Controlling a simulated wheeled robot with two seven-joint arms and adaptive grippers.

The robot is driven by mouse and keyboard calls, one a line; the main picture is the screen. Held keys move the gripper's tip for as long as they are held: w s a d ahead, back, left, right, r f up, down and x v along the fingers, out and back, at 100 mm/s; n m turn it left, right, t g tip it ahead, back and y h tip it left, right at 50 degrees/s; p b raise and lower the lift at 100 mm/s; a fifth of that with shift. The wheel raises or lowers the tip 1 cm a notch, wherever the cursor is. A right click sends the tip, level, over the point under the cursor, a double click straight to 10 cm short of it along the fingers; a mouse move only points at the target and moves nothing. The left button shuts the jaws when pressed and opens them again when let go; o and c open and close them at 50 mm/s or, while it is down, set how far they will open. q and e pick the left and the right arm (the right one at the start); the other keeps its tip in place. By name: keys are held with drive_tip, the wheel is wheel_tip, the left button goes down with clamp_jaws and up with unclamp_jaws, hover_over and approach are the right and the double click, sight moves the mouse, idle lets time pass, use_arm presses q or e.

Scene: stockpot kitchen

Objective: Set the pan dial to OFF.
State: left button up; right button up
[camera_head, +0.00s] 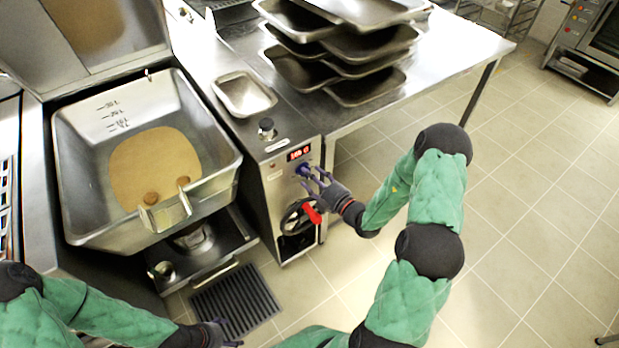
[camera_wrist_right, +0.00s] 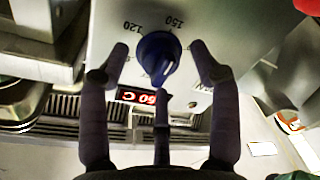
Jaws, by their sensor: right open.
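The pan dial is a blue knob (camera_head: 302,170) on the steel control panel, just below a red lit display (camera_head: 299,153). In the right wrist view the dial (camera_wrist_right: 158,58) is in the upper middle, with the marks 120 and 150 around it. My right gripper (camera_head: 319,181) is at the panel, its dark fingers open. In the wrist view (camera_wrist_right: 160,65) its two outer fingers are on either side of the dial and the third finger points at it. Contact is not clear. My left gripper (camera_head: 222,334) is low in the head view, away from the panel; its jaw state is unclear.
A large tilting pan (camera_head: 88,150) holding brownish contents stands left of the panel. Stacked metal trays (camera_head: 366,92) rest on the steel table (camera_head: 455,55). The tiled floor (camera_head: 530,205) on the right is clear.

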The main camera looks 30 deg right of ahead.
drive_tip(key=shift+w+a, duration=0.1)
drive_tip(key=shift+w, duration=0.5)
drive_tip(key=c, duration=1.1)
drive_tip(key=shift+c, duration=0.2)
